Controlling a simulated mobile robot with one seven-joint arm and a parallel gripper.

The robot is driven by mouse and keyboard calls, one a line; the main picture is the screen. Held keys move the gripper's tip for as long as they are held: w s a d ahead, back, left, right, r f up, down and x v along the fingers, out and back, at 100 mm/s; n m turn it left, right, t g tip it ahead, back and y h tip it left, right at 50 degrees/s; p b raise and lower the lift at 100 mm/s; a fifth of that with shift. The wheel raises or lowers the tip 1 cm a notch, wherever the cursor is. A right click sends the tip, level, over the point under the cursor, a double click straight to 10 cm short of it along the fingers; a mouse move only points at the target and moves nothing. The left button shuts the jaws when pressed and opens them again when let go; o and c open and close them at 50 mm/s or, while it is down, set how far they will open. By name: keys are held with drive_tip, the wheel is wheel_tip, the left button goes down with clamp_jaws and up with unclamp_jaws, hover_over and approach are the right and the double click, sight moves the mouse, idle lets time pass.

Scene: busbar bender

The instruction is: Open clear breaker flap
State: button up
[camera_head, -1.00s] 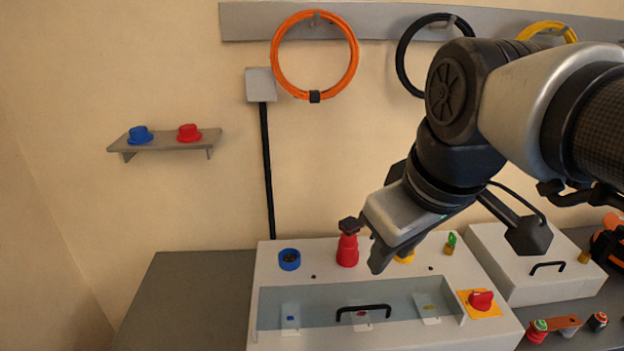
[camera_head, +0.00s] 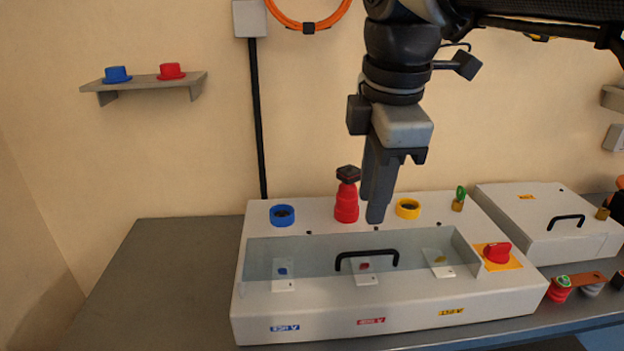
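The clear breaker flap (camera_head: 315,259) is a see-through panel on the front of the white machine box (camera_head: 335,312). It lies closed over a recess with several small breakers inside. Its black handle (camera_head: 367,256) arches up from the middle of the flap. My gripper (camera_head: 370,212) points down above the box, a little behind the handle and beside the red connector (camera_head: 346,204). It touches neither flap nor handle as far as I see. The two fingers overlap in this view, with a narrow gap between them; nothing shows held.
A blue ring (camera_head: 283,215) and a yellow ring (camera_head: 408,208) sit on the box top. A red switch (camera_head: 497,252) is right of the flap. A second white box (camera_head: 545,222) stands at right. The grey table (camera_head: 170,290) is clear at left.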

sight(361, 253)
drive_tip(key=f+b, duration=0.1)
drive_tip(key=f, duration=0.2)
drive_tip(key=w+f+b, duration=0.1)
drive_tip(key=f, duration=0.3)
drive_tip(key=w+f, duration=0.1)
drive_tip(key=f, duration=0.2)
drive_tip(key=shift+f+b, duration=0.2)
drive_tip(key=shift+b, duration=0.2)
clamp_jaws()
idle(0.8)
